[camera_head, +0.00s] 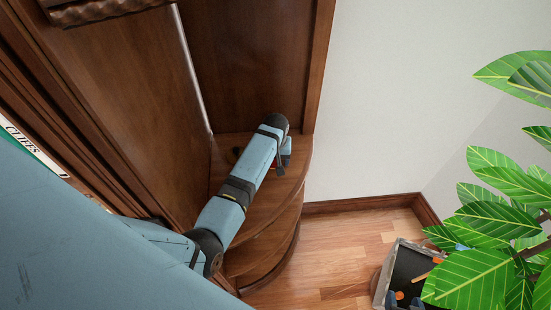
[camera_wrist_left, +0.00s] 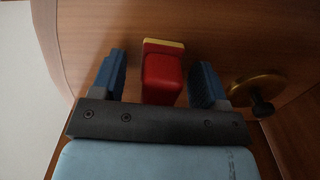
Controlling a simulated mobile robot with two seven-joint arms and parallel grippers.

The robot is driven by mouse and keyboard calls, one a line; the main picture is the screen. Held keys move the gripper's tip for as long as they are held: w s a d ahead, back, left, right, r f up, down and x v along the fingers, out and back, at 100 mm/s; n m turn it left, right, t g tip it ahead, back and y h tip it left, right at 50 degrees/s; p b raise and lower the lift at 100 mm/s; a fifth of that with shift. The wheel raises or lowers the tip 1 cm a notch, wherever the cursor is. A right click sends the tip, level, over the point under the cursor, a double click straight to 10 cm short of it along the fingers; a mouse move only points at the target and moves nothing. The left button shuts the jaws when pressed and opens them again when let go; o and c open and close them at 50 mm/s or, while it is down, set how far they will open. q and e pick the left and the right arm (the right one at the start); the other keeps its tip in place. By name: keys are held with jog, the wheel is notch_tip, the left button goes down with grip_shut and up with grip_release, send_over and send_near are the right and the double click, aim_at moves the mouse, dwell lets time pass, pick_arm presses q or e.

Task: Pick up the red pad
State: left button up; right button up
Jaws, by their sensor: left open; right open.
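The red pad (camera_wrist_left: 162,80) is a red block with a yellow strip along its far edge. It stands on a brown wooden shelf (camera_wrist_left: 215,35) in the left wrist view. My left gripper (camera_wrist_left: 159,60) is open, with one blue finger on each side of the pad and a visible gap on both sides.
A round brass object (camera_wrist_left: 262,84) with a dark knob lies close beside the right-hand finger. Wooden panels (camera_head: 130,90) rise behind the curved shelf (camera_head: 270,222). A dark open box (camera_head: 408,268) and a leafy plant (camera_head: 500,210) stand at right. The floor between is clear.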

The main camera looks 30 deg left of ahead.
pick_arm(q)
jog(key=shift+c, duration=0.2)
jog(key=c, duration=1)
jog(key=shift+r, duration=0.2)
notch_tip(320, 180, up, 20)
jog(key=shift+f, duration=0.1)
jog(key=shift+d, duration=0.1)
